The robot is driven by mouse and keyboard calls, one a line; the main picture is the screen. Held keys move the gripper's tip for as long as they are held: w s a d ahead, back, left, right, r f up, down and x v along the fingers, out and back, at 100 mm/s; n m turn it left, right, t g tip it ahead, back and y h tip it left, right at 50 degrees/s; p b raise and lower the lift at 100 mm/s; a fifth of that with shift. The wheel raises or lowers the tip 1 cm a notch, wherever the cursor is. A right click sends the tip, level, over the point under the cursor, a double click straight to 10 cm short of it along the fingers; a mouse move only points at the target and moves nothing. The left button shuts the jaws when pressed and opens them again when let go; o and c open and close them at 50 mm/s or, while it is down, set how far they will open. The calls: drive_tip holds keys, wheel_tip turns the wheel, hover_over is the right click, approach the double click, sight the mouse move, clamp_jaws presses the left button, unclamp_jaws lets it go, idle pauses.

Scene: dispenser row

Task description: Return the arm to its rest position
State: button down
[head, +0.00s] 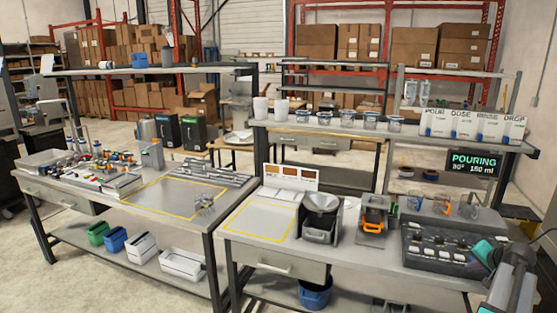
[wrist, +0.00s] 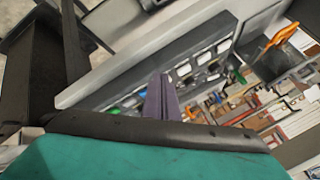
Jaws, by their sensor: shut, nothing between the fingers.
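My gripper shows in the wrist view (wrist: 161,97) as two grey-purple fingers pressed together, with nothing between them. Behind them are a dark bar and a teal housing. In the head view my arm reaches in at the lower right, with its teal part near the front right corner of the right bench (head: 385,262). The fingertips cannot be made out clearly there. In the wrist view the fingers point over a dark rack with several white-labelled slots, which shows tilted; the rack (head: 440,250) stands on the right bench in the head view.
A black sign reading POURING (head: 474,163) hangs at the right shelf. Several glass beakers (head: 415,201) stand behind the rack. An orange-handled device (head: 374,214) and a dark hopper (head: 321,214) are left of it. A yellow-outlined area (head: 260,218) on the bench is clear.

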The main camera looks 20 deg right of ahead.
drive_tip(key=w+a+f+n+g+y+b, duration=0.15)
drive_tip(key=w+a+f, duration=0.25)
drive_tip(key=a+f, duration=0.6)
drive_tip(key=w+a+f+n+g+y, duration=0.15)
drive_tip(key=w+a+f, duration=0.25)
drive_tip(key=a+f, duration=0.65)
drive_tip(key=s+a+f+n+g+y+b, duration=0.1)
drive_tip(key=a+f+n, duration=0.1)
drive_tip(key=a+f, duration=0.65)
drive_tip(key=s+a+f+n+g+y+b, duration=0.15)
drive_tip(key=a+f, duration=0.35)
drive_tip(key=a, duration=0.7)
drive_tip(key=s+a+f+n+g, duration=0.2)
drive_tip(key=s+a+f, duration=0.3)
drive_tip(key=a, duration=0.3)
drive_tip(key=s+a+f+n+g, duration=0.2)
drive_tip(key=s+a+f, duration=0.25)
drive_tip(key=a, duration=0.35)
drive_tip(key=s+a+f+n+g+b, duration=0.1)
drive_tip(key=s+a+f, duration=0.3)
drive_tip(key=s, duration=0.4)
drive_tip(key=s+a+f+n+g+h+b, duration=0.1)
drive_tip(key=s+a+f+n+g, duration=0.2)
drive_tip(key=s+a, duration=0.2)
drive_tip(key=s, duration=0.3)
drive_tip(key=shift+s+f, duration=0.35)
drive_tip(key=shift+f, duration=0.05)
drive_tip(key=shift+a+h, duration=0.1)
drive_tip(key=shift+h, duration=0.15)
